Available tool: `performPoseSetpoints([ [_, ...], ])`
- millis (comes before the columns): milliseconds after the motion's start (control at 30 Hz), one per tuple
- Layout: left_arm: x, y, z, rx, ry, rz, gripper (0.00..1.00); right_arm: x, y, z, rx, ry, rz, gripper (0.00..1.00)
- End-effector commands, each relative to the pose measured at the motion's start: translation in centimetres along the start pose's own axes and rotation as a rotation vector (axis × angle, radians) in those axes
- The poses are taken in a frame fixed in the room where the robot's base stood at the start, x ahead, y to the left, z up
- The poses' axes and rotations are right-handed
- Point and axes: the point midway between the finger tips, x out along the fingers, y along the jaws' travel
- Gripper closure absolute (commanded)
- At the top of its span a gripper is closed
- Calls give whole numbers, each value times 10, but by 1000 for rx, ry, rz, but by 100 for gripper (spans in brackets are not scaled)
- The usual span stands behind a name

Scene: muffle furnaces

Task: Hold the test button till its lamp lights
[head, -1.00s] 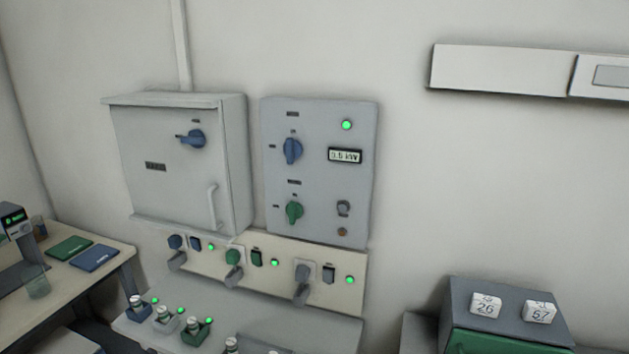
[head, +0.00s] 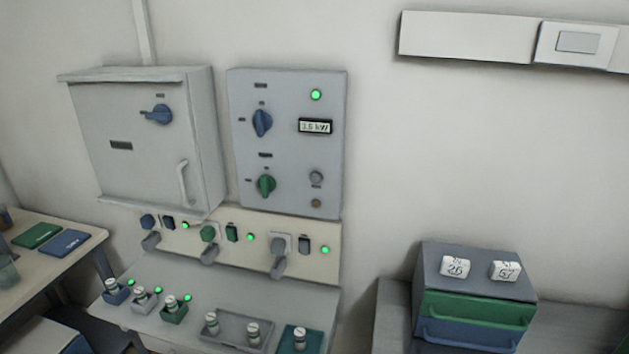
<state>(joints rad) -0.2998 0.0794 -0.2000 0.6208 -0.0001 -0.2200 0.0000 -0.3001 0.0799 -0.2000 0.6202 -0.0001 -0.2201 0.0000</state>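A grey control panel (head: 290,185) hangs on the wall. It has a lit green lamp (head: 316,95), a small display (head: 315,126) with partly blurred digits, a blue rotary knob (head: 262,122) and a green rotary knob (head: 266,186). A round grey button (head: 316,177) sits at its lower right. Just below the button is a small brownish lamp (head: 316,203) that looks unlit. Nothing touches the button. Neither of my grippers shows in the head view.
A grey cabinet (head: 140,175) with a blue knob and a handle is left of the panel. A socket strip (head: 325,228) with green lamps runs below, above a ledge (head: 250,285) holding several small fuse-like parts. A drawer box (head: 428,262) stands right. The wall before the panel is clear.

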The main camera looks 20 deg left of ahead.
Motion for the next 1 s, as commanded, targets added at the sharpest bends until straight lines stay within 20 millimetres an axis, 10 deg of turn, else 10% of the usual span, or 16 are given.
performPoseSetpoints([
  [1000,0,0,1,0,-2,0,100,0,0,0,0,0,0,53],
])
